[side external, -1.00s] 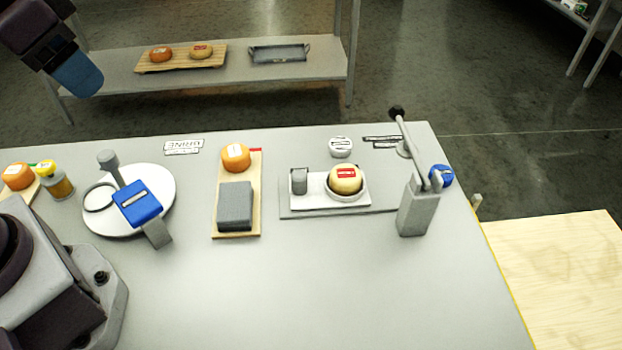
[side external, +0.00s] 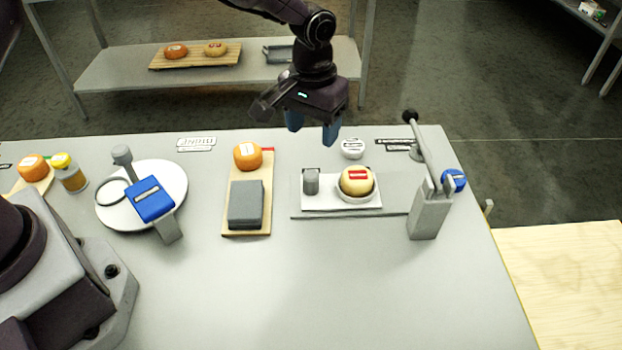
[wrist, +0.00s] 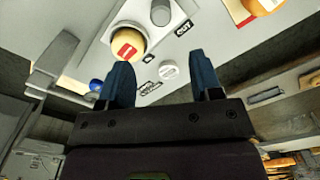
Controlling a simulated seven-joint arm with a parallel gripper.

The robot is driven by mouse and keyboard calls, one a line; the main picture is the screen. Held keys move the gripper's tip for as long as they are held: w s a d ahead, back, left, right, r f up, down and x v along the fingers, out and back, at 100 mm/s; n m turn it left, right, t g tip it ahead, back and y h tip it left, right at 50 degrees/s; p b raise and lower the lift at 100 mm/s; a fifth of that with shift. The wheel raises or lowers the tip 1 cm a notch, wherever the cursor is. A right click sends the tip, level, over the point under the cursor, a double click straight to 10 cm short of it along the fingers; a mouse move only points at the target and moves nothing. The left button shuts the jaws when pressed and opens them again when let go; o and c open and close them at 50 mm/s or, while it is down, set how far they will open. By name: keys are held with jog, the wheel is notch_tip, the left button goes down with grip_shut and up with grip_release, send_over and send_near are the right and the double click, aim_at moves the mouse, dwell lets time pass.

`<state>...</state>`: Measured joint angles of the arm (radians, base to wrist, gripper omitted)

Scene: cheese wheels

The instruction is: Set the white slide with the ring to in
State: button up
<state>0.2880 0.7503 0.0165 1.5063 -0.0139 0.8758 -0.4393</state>
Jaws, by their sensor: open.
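The white slide (side external: 318,203) lies on a grey base plate (side external: 395,207), towards its left end, with bare plate between it and the lever press. A ring (side external: 370,197) on the slide's right part holds a pale cheese wheel (side external: 356,179) with a red label. A grey knob (side external: 311,184) stands on its left part. My gripper (side external: 312,135) is open and empty, above and behind the slide, fingers down. In the wrist view the cheese (wrist: 127,42) and knob (wrist: 160,13) show beyond the open fingers, and an "OUT" label (wrist: 183,28) lies beside the slide.
A grey lever press (side external: 428,212) with a raised arm stands right of the slide. A white disc (side external: 352,148) lies behind it. A wooden board (side external: 233,228) with an orange cheese (side external: 247,155) and grey block is left. The front table is clear.

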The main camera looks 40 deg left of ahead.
aim_at(371, 179)
jog(key=f, duration=1.3)
jog(key=shift+s+a, duration=0.1)
jog(key=shift+s, duration=0.1)
grip_shut()
jog(key=w+d, duration=0.6)
jog(key=w, duration=0.1)
jog(key=shift+d+f, duration=0.1)
jog(key=shift+d, duration=0.25)
jog(key=shift+w+d, duration=0.6)
jog(key=shift+d, duration=0.1)
grip_release()
